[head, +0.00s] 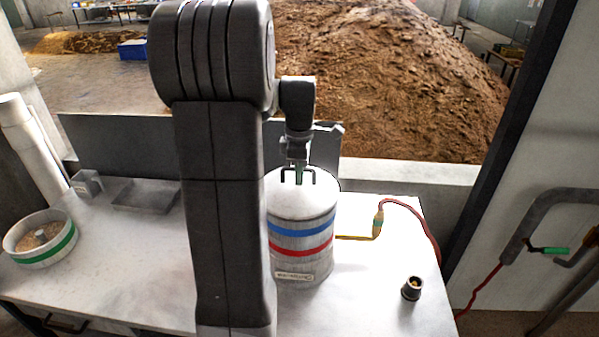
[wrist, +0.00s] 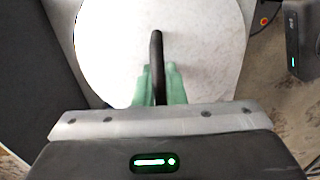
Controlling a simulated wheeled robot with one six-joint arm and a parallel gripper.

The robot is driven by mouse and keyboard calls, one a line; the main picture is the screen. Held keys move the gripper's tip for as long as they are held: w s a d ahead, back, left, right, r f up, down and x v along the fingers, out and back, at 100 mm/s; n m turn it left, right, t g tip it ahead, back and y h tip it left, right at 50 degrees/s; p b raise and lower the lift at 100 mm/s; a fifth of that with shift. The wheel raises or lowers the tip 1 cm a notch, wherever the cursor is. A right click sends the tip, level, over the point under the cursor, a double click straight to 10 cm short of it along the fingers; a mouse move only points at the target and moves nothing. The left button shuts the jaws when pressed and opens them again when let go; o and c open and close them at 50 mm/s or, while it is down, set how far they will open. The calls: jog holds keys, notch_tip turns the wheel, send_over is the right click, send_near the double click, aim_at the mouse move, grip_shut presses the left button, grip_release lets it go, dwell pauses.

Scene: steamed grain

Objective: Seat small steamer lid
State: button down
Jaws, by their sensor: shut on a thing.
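The small steamer (head: 301,250) stands upright on the table, a grey cylinder with a blue band and a red band. Its pale round lid (head: 300,200) is on top of the cylinder, with a dark bar handle (head: 312,174). Whether the lid is fully down on the rim cannot be told. My gripper (head: 299,178) is above the lid, shut on its handle. In the wrist view the green fingertips (wrist: 159,84) close on both sides of the dark handle (wrist: 156,50), with the white lid (wrist: 200,40) beneath. My arm hides part of the steamer's left side.
A round tray of grain with a green band (head: 40,252) sits at the table's left. A small dark cup (head: 412,288) stands at the right front. A torch-like tool (head: 378,222) with a red hose (head: 425,220) lies right of the steamer. The table's (head: 110,280) left middle is clear.

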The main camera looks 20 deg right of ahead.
jog(key=shift+f, duration=0.5)
dwell(0.4)
jog(key=c, duration=1.4)
grip_release()
notch_tip(320, 180, up, 14)
jog(key=b, duration=0.1)
jog(key=shift+b, duration=0.3)
jog(key=shift+f, duration=0.15)
notch_tip(320, 180, down, 14)
jog(key=shift+r+p, duration=0.1)
jog(key=shift+p, duration=0.6)
jog(key=shift+r, duration=0.2)
